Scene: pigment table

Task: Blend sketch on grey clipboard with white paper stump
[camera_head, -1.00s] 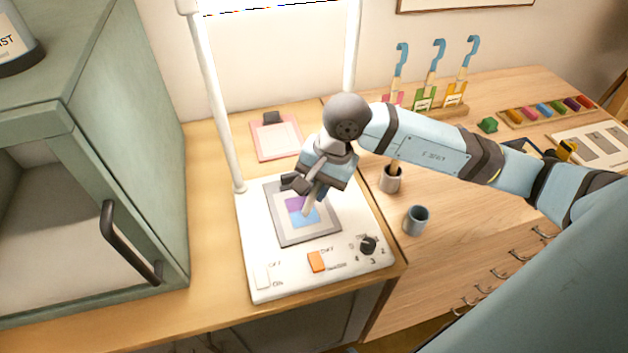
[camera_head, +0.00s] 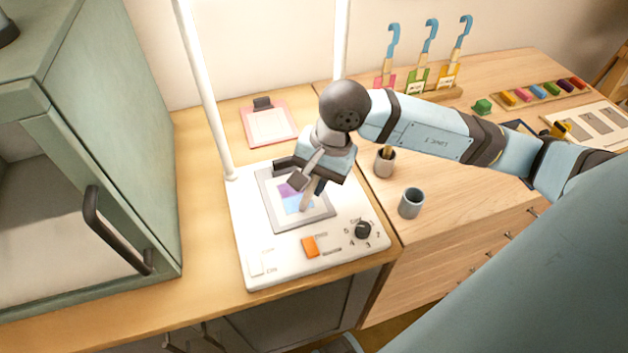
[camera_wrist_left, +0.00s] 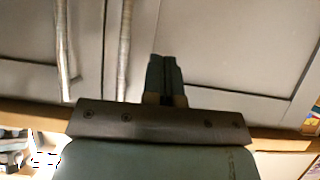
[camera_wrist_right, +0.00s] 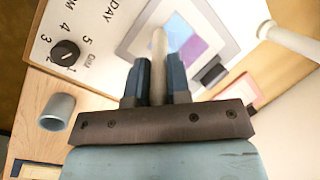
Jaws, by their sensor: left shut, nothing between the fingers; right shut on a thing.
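The grey clipboard (camera_head: 322,213) lies flat on the white panel (camera_head: 250,230), with a purple and light-blue sketch (camera_head: 289,190) on it. My right gripper (camera_head: 312,188) is over the clipboard, shut on the white paper stump (camera_head: 305,201). The stump points down at the sketch; in the right wrist view the stump (camera_wrist_right: 158,50) sits between the fingers, beside the purple and blue patch (camera_wrist_right: 188,42). I cannot tell whether its tip touches the paper. My left gripper (camera_wrist_left: 165,68) is shut and empty in front of grey cabinet doors, and is out of the head view.
The panel has white posts (camera_head: 205,95), an orange switch (camera_head: 310,246) and a black knob (camera_head: 362,230). A grey cup (camera_head: 411,203) and a smaller pot (camera_head: 384,162) stand right of it. A pink clipboard (camera_head: 268,125) lies behind. A green cabinet (camera_head: 120,130) blocks the left.

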